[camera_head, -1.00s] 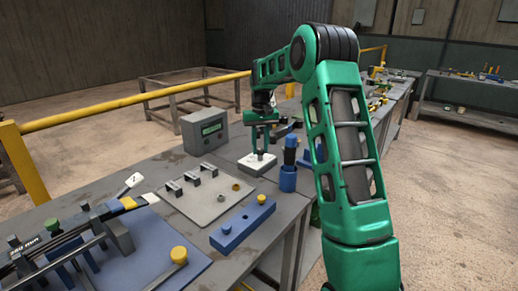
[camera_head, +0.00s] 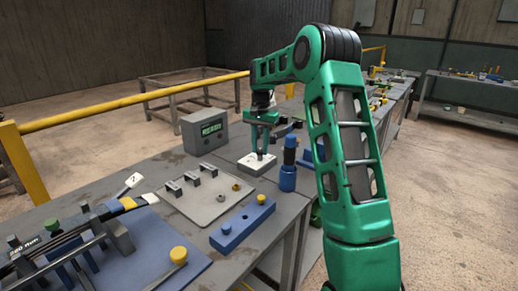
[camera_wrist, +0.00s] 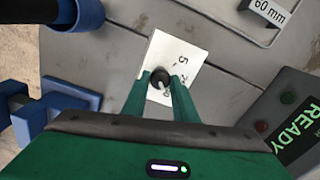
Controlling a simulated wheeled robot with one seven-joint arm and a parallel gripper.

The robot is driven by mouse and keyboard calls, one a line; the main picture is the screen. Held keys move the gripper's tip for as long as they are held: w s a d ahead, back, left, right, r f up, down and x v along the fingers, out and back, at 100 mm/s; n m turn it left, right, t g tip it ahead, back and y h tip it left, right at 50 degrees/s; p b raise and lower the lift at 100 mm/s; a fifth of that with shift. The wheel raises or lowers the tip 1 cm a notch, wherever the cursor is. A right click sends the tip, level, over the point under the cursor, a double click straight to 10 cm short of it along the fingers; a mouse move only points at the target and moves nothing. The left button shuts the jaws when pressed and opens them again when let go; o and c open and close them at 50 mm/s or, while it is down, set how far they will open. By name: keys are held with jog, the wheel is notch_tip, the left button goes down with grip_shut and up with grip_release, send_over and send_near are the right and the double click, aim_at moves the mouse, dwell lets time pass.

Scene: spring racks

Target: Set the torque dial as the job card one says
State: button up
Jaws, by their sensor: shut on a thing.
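The torque dial is a dark round knob (camera_wrist: 160,78) on a white plate (camera_wrist: 172,50) with a "5" and other marks; the plate also shows in the head view (camera_head: 247,164). A light pointer mark shows on the knob, but I cannot read its exact setting. My gripper (camera_wrist: 161,86) reaches down from above, its two green fingers shut on the knob from both sides. It shows in the head view (camera_head: 260,152), partly covering the dial. I cannot make out a readable job card one.
A grey box with a green display (camera_head: 212,127) stands behind the dial; it reads READY in the wrist view (camera_wrist: 295,140). A blue cylinder (camera_head: 288,178) stands close right of the plate. A grey plate with brackets (camera_head: 205,205) and a blue block (camera_head: 240,226) lie in front.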

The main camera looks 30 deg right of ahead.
aim_at(259, 150)
jog(key=shift+w+a+r, duration=0.15)
jog(key=shift+w, duration=0.1)
jog(key=o, duration=0.9)
jog(key=shift+o, duration=0.8)
jog(key=shift+s, duration=0.1)
notch_tip(259, 150, up, 11)
jog(key=shift+f, duration=0.2)
